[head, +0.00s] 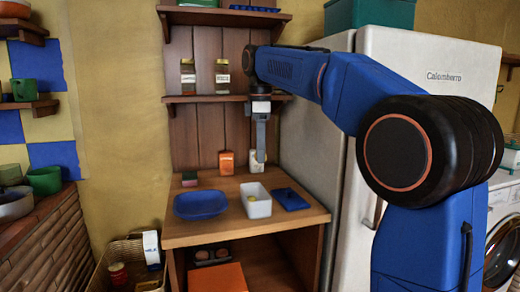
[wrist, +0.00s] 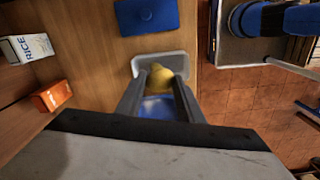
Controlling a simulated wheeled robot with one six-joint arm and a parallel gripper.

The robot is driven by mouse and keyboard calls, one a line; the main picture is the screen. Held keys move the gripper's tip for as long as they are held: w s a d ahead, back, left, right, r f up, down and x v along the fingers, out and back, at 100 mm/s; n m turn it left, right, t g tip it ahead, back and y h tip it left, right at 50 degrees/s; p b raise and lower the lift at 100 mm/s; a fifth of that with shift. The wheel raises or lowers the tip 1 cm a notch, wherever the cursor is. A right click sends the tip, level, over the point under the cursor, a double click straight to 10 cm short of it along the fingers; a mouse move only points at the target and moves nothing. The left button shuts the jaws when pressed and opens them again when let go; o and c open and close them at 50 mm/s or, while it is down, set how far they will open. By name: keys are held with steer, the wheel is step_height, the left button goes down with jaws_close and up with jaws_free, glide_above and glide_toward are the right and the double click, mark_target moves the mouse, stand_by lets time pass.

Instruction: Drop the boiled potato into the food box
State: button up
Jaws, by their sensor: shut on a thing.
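The boiled potato (wrist: 160,77) is a yellow lump between my gripper's two grey fingers in the wrist view. My gripper (head: 261,158) is shut on it, pointing down above the white food box (head: 258,210). The fingers hide the potato in the head view. The food box is open, and its pale rim (wrist: 178,58) shows around and beyond the potato in the wrist view. A small yellowish spot shows inside the box in the head view; I cannot tell what it is.
On the wooden table (head: 235,229), a blue dish (head: 200,204) stands left of the box and a blue lid (head: 290,198) lies right. An orange pack (head: 225,161) and a white rice carton (wrist: 28,48) stand behind. A fridge (head: 415,60) stands right of the table.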

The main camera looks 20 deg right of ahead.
steer(key=shift+f, duration=2.45)
steer(key=o, duration=1.1)
steer(key=shift+r, duration=0.1)
step_height(320, 180, up, 12)
steer(key=shift+f, duration=0.15)
